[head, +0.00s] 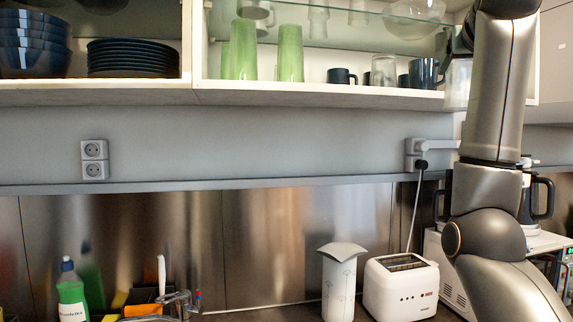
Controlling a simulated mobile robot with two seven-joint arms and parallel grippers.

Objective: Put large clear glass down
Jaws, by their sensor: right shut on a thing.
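My right arm rises along the right side of the head view, and its gripper (459,42) is at the right end of the open cabinet. It is shut on the large clear glass (457,82), a pale see-through shape partly hidden by my arm. The glass is upright at the level of the lower shelf (320,92). I cannot tell whether its base touches the shelf. My left gripper is not in view.
On the lower shelf are green glasses (290,53), a dark mug (341,76), another clear glass (384,70) and a blue mug (424,73). A glass shelf (330,43) lies above. Below are a toaster (401,287) and a white canister (338,285).

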